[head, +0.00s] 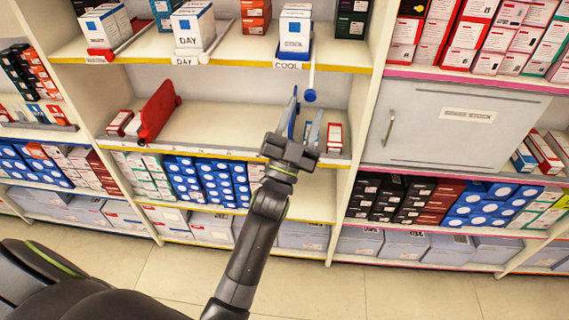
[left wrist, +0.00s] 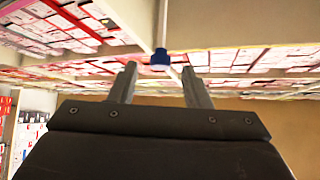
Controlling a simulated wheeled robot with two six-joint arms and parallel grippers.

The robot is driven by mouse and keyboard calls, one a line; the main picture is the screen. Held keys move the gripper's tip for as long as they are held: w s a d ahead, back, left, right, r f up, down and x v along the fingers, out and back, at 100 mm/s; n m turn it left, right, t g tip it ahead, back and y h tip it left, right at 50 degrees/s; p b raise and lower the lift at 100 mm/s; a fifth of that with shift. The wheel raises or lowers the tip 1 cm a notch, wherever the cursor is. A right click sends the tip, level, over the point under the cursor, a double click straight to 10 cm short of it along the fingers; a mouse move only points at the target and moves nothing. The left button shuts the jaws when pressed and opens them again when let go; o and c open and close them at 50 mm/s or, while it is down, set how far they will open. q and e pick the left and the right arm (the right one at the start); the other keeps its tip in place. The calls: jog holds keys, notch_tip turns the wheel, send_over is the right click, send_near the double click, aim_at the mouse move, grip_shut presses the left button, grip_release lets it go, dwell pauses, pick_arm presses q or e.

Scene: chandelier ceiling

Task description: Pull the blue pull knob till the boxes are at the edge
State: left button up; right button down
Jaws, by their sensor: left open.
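The blue pull knob (head: 310,95) hangs at the lower end of a pale rod, in front of and below the upper shelf's "COOL" lane. White boxes with a blue band (head: 294,29) stand in that lane, a little behind the shelf's front edge. My left gripper (head: 306,104) is open, its fingers pointing up, close to the knob. In the left wrist view the blue knob (left wrist: 160,60) appears between the two open fingertips (left wrist: 159,72), near their far ends. I cannot tell whether they touch it. My right gripper is not in view.
White "DAY" boxes (head: 193,25) stand on the same shelf, left of the lane. A red divider (head: 160,112) stands on the shelf below, which has bare room in its middle. A grey cabinet door (head: 447,122) closes the bay at right. Open floor (head: 350,290) lies in front.

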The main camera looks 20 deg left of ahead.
pick_arm(q)
jog(key=b+v, duration=0.3)
jog(key=v, duration=1)
jog(key=shift+s, duration=0.1)
